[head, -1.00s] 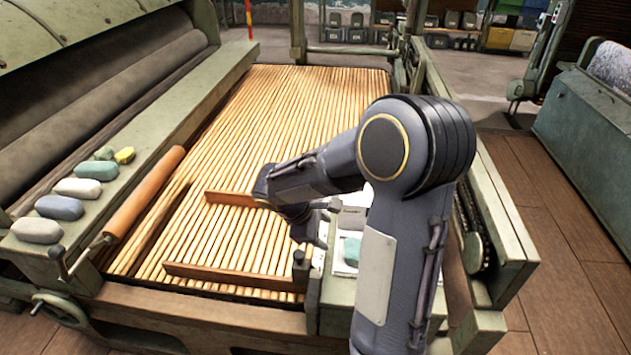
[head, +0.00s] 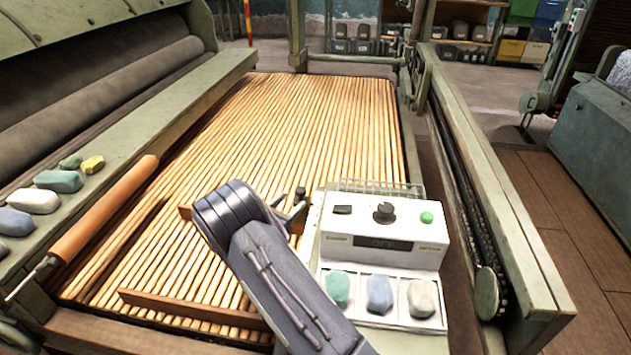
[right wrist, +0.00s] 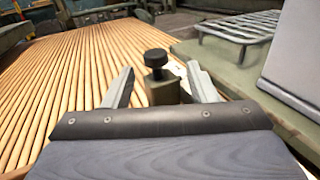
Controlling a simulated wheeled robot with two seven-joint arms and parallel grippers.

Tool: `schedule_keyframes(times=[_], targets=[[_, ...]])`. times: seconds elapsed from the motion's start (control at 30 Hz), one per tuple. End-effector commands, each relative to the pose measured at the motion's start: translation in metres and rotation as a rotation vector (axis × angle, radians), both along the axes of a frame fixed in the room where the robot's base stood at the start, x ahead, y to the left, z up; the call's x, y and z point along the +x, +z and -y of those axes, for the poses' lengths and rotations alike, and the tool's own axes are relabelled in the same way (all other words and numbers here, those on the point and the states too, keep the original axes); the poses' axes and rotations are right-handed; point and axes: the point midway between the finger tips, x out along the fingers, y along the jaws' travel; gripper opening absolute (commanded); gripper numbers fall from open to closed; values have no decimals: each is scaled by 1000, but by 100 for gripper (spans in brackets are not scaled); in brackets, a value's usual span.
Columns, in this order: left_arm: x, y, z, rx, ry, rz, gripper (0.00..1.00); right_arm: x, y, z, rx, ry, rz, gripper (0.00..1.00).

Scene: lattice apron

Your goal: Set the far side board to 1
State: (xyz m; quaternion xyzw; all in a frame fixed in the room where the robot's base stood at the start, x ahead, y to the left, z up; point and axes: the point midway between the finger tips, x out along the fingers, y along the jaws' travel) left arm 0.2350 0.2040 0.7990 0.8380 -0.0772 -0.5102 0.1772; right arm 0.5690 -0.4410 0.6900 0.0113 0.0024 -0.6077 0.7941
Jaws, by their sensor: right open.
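The far side board (head: 185,213) is a narrow brown strip lying across the wooden slats. My right arm hides much of it in the head view. A black knob (head: 301,192) stands at its right end, at the edge of the slats. My right gripper (head: 291,210) is open at this knob. In the right wrist view the knob (right wrist: 156,60) tops a green block (right wrist: 163,92), which shows between the open fingers with gaps on both sides. I see no scale or number for the board. My left gripper is out of view.
A nearer brown board (head: 190,312) lies across the slats. A white control box (head: 385,225) with a dial, green button and dark display stands right of the knob, with a wire rack (right wrist: 235,28) behind. Coloured stones fill a tray below. An orange roller (head: 105,210) lies left.

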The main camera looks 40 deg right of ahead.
Motion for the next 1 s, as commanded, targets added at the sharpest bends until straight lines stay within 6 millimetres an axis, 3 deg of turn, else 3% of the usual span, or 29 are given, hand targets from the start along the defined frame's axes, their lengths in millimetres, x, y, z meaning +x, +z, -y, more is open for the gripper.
schedule_keyframes(times=[0.23,0.7,1.0], targets=[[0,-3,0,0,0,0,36,7,-3,4,-22,18,-10,52],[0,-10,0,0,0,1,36,24,-3,67,-19,17,-9,52],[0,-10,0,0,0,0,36,26,-2,73,-20,18,-10,52]])
